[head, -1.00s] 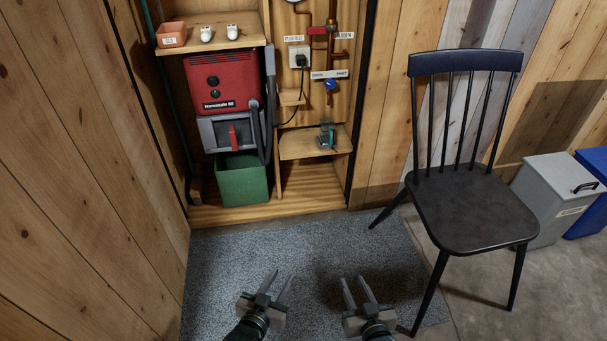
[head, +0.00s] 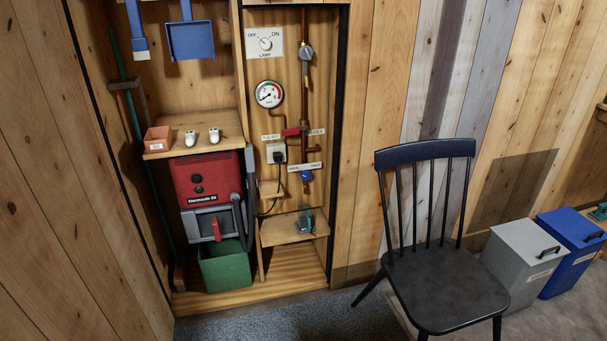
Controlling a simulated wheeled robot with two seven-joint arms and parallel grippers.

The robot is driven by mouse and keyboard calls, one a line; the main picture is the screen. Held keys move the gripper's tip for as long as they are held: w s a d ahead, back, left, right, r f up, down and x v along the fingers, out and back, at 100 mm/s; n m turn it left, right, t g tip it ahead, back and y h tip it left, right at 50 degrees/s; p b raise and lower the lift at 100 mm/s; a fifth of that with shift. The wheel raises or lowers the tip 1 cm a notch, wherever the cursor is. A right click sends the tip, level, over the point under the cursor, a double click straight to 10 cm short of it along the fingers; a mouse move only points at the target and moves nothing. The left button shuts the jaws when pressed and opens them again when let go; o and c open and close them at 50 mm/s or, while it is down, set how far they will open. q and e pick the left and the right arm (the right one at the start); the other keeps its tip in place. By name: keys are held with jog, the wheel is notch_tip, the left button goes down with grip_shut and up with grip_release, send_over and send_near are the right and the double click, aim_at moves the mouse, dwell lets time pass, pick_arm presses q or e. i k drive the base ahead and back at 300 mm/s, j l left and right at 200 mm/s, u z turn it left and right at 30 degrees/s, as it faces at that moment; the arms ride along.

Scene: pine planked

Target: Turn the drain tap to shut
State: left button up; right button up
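A small round blue tap (head: 306,176) sits low on the copper pipe (head: 304,95) in the cupboard, just under a white label strip (head: 304,167). It seems to be the drain tap, but the label print is too small to read surely. Which way the tap is turned cannot be told. A red handle (head: 291,131) and a grey valve (head: 306,52) are higher on the same pipework. Neither of my grippers shows in the head view now.
A shelf (head: 280,232) with a small teal-and-grey device lies below the blue tap. A red machine (head: 204,178) and green bin (head: 226,264) stand to its left. A black chair (head: 440,285) stands right of the cupboard. Grey floor mat (head: 290,322) lies in front.

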aim_at(305, 176)
jog(key=i, duration=2.25)
